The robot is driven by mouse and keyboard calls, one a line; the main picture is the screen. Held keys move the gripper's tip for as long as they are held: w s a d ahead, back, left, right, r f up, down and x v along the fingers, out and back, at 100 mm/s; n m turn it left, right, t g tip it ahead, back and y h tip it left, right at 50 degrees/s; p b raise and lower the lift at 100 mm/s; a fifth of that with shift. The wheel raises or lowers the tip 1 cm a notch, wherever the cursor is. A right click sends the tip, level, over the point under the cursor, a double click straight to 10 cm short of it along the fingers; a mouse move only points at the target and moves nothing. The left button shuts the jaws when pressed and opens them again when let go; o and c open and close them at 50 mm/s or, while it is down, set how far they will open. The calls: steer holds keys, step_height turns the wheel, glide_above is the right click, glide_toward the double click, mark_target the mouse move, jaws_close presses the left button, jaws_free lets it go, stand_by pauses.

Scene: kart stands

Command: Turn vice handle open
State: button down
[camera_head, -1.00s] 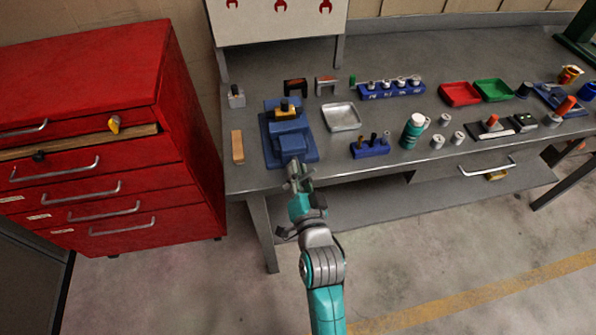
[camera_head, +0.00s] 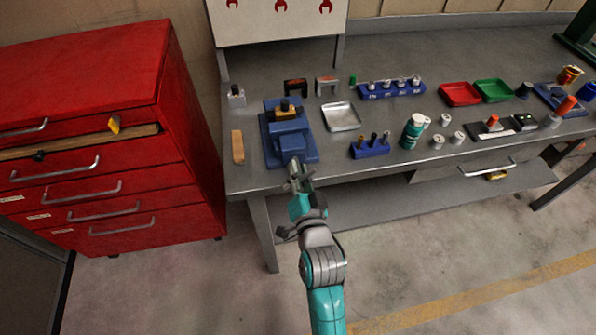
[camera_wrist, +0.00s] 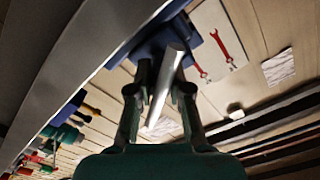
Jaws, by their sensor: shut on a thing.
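The blue vice (camera_head: 288,138) is mounted at the front left of the workbench, with a small yellow and black thing on top. It also shows in the wrist view (camera_wrist: 152,40) as a dark blue body beyond my fingers. The vice handle (camera_wrist: 165,82) is a pale metal bar running between my fingers, tilted in the wrist view. My gripper (camera_head: 297,172) is at the vice's front, just off the bench edge. In the wrist view my gripper (camera_wrist: 160,95) is shut on the handle. The vice's jaws are too small to judge how far apart they are.
The grey workbench (camera_head: 345,172) carries a wooden block (camera_head: 238,147), a metal tray (camera_head: 341,117), a blue tool holder (camera_head: 370,148) and a teal bottle (camera_head: 413,131) near the vice. A red drawer cabinet (camera_head: 187,120) stands left. Floor before the bench is clear.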

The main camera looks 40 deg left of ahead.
steer(key=c, duration=1.1)
jaws_free()
steer(key=v, duration=1.2)
steer(key=shift+c, duration=0.2)
